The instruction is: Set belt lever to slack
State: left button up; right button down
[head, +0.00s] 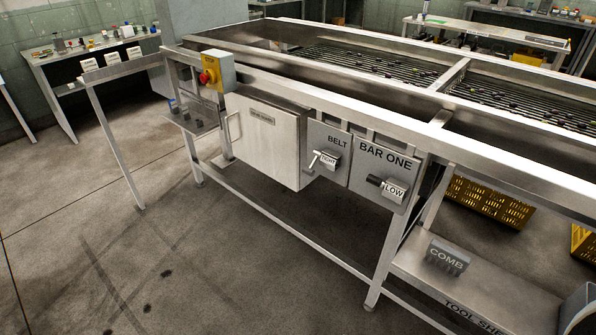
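The belt lever (314,160) is a small light metal handle on the grey panel marked BELT (330,142), on the front side of the sizer. The tag (328,159) beside the lever reads TIGHT. The lever's handle points to the left and slightly down. Neither gripper shows clearly in the head view. A grey rounded shape sits at the lower right edge, and I cannot tell what it is.
Right of the belt panel is the BAR ONE panel (372,175) with a knob and a LOW tag (394,190). A steel cabinet door (265,135) is left of it. A red stop button (207,77) sits on a yellow box. Floor in front is clear.

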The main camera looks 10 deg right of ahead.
aim_at(308, 170)
jog(key=i+j, duration=0.25)
jog(key=j, duration=0.15)
jog(key=i+j+z, duration=0.1)
jog(key=i+j, duration=0.35)
jog(key=j, duration=0.3)
jog(key=z, duration=0.05)
